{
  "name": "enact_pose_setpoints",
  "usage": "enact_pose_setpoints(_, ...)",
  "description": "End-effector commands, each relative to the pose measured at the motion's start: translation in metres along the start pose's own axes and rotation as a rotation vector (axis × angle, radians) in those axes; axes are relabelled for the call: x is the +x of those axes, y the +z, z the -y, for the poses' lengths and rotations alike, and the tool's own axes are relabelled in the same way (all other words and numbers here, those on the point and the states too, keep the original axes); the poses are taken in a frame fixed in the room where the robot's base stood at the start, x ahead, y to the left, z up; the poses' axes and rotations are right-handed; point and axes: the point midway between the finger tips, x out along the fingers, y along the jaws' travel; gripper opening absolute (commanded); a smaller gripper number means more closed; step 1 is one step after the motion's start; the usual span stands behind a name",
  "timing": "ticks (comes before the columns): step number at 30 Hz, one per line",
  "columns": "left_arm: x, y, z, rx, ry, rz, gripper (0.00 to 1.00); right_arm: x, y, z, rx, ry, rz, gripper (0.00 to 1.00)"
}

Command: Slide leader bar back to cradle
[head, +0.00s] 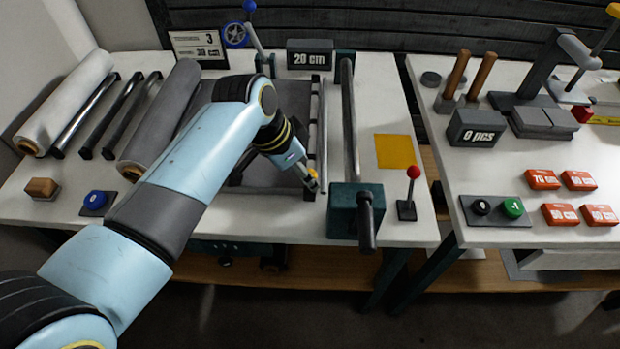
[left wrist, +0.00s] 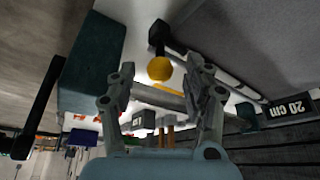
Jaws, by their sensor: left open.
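The leader bar (head: 317,125) is a dark bar with light dots, lying front to back along the right edge of the grey sheet on the left table. It also shows in the left wrist view (left wrist: 205,62), where a yellow knob (left wrist: 159,68) on a short black post stands at its end. My left gripper (head: 308,176) is at the bar's front end, by the yellow knob. In the left wrist view its fingers (left wrist: 162,88) are open, with the knob between or just beyond their tips; contact cannot be told. I cannot identify the cradle for certain. My right gripper is out of view.
A grey roll (head: 160,105) and a pale roll (head: 62,103) lie left. A "20 cm" display (head: 310,54) stands behind.

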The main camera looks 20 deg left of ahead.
Motion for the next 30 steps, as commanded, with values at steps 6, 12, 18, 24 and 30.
enact_pose_setpoints(6, 0.035, 0.0, 0.0, -0.001, 0.001, 0.001, 0.51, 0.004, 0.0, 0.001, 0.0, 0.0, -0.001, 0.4)
enact_pose_setpoints(12, 0.045, 0.0, 0.0, -0.001, 0.0, 0.0, 0.51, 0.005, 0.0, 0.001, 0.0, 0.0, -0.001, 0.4)
enact_pose_setpoints(18, 0.045, 0.0, 0.0, -0.002, -0.001, 0.0, 0.51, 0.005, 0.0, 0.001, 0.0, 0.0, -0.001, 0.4)
enact_pose_setpoints(24, 0.045, 0.0, 0.0, -0.002, -0.001, 0.0, 0.28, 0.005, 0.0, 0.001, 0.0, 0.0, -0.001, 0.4)
enact_pose_setpoints(30, 0.045, 0.0, 0.0, -0.002, -0.001, 0.0, 0.01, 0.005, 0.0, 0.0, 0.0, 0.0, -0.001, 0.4)
